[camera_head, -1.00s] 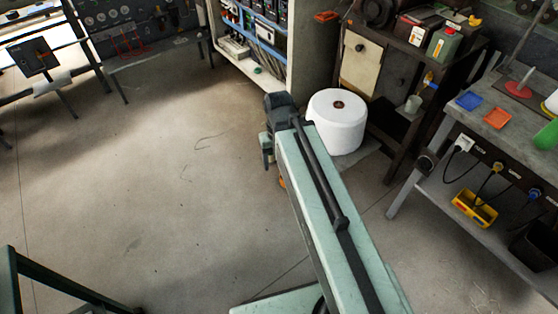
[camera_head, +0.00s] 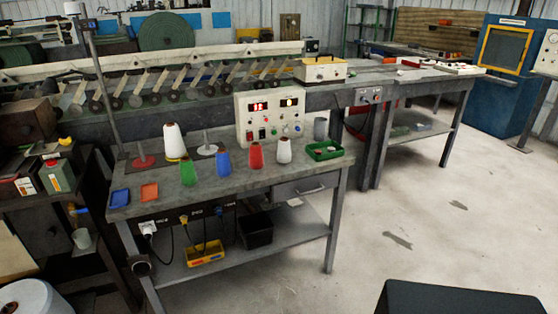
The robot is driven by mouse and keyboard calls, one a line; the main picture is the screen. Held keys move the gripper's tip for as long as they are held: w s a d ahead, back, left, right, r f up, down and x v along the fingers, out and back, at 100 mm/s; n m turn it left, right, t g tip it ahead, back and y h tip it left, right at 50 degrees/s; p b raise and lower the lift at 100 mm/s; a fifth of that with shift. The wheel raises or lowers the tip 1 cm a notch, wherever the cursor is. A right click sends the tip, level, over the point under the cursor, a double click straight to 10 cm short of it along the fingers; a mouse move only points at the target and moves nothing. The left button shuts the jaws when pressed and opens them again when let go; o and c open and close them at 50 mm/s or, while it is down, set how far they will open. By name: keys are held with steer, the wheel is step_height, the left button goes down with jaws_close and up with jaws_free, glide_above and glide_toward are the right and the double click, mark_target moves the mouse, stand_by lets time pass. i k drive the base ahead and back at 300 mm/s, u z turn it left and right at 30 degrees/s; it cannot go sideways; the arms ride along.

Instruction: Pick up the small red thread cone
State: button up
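A small red thread cone (camera_head: 256,155) stands upright on the grey workbench (camera_head: 220,194), in a row of small cones. A blue cone (camera_head: 223,163) is to its left and a white cone (camera_head: 284,150) to its right. A green cone (camera_head: 187,170) stands further left. The red cone is in front of a control box with red displays (camera_head: 268,118). My gripper is not in this view.
A green tray (camera_head: 324,150) is at the bench's right end. A large white cone (camera_head: 172,142) and a spindle stand (camera_head: 206,149) are behind the row. Clear floor (camera_head: 410,205) lies right of the bench.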

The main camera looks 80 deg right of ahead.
mark_target(256, 159)
steer(key=z, duration=2.4)
